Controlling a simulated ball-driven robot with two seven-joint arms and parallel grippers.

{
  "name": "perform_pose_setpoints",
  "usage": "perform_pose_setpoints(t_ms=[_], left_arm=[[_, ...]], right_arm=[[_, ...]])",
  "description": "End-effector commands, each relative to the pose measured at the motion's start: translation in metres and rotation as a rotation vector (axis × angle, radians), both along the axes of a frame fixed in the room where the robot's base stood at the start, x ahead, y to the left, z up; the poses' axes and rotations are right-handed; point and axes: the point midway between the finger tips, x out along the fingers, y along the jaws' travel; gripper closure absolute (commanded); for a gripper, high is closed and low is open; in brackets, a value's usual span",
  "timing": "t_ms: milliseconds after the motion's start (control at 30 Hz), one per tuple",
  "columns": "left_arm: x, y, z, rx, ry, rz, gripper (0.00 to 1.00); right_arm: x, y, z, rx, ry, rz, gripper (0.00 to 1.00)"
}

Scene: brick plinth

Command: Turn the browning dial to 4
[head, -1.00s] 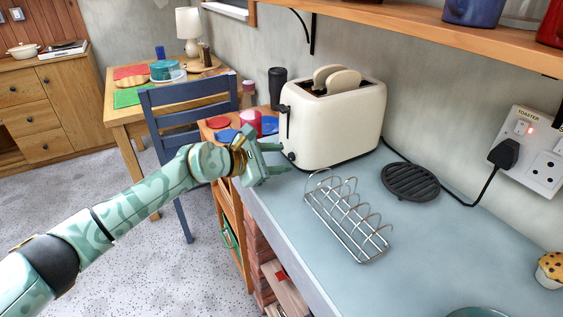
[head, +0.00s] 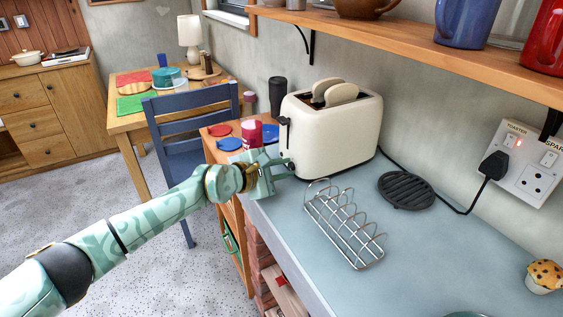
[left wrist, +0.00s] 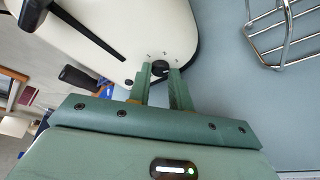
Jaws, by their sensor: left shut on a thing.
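The cream toaster (head: 335,135) stands on the blue-grey worktop with two bread slices (head: 336,93) in its top slots. Its dark browning dial (left wrist: 160,68) is low on the end face, with small marks around it; I cannot read its setting. My left gripper (head: 285,168) is at that end face in the head view. In the left wrist view my left gripper (left wrist: 162,73) has its two fingers on either side of the dial, shut on it. The black lever (left wrist: 92,28) is up and to the left of the dial there. My right gripper is not in view.
A wire toast rack (head: 345,225) stands close in front of the toaster. A black round trivet (head: 406,190) lies to its right. The toaster's cord runs to the wall socket (head: 517,165). The worktop's front middle is clear.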

Motion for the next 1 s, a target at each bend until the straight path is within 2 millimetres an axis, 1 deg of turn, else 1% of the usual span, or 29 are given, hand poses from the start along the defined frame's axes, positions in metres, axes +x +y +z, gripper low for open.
perform_pose_setpoints(t_ms=[33,300,333,400,667,767,867,1000], left_arm=[[-0.001,0.000,0.003,0.015,-0.024,0.000,1.00],[0.000,0.000,-0.001,0.023,-0.035,-0.001,1.00],[0.000,0.000,-0.001,0.023,-0.035,-0.001,0.74],[0.000,0.000,-0.001,0.023,-0.035,0.000,0.58],[0.000,0.000,-0.001,0.022,-0.034,0.000,0.58],[-0.004,0.004,0.003,0.022,-0.035,0.000,0.58],[-0.015,0.014,0.010,0.022,-0.035,0.000,0.58],[-0.039,0.037,0.023,0.024,-0.039,0.000,0.58]], right_arm=[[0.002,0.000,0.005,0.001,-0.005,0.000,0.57],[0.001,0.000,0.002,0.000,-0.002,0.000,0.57],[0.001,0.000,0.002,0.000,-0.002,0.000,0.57],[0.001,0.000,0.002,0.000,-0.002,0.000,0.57],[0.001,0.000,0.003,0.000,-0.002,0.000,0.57],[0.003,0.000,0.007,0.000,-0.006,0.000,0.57],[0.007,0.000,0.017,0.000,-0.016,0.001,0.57],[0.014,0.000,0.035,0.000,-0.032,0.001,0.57]])
